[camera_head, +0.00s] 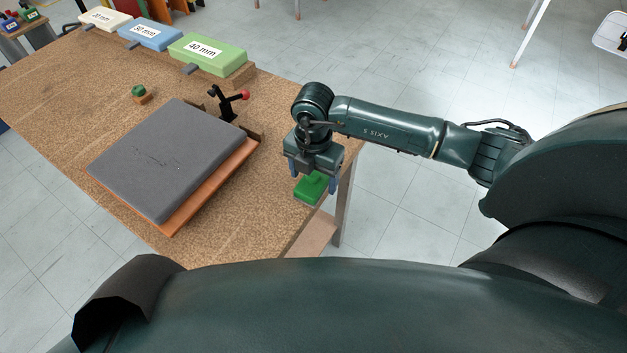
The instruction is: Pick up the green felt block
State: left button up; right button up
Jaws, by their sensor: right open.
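The green felt block (309,191) is a small bright green piece with a raised part on top, at the right edge of the cork-coloured table. My right gripper (312,183) is right over it, pointing down, with its fingers on either side of the block. The jaws are open. The gripper partly covers the block's top, and I cannot tell whether a finger touches it. My left gripper is not in view.
A grey pad (165,158) lies on an orange board (213,187) on the table (62,128). A clamp with a red knob (244,95) stands behind it. A small green knob (138,90) is nearby. Labelled foam blocks, including a green one (222,62), line the back.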

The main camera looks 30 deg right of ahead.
jog(key=shift+f, duration=0.2)
jog(key=c, duration=1.1)
jog(key=shift+r, duration=0.1)
notch_tip(320, 180, up, 10)
jog(key=shift+b, duration=0.3)
jog(key=o, duration=0.4)
jog(key=shift+c, duration=1.3)
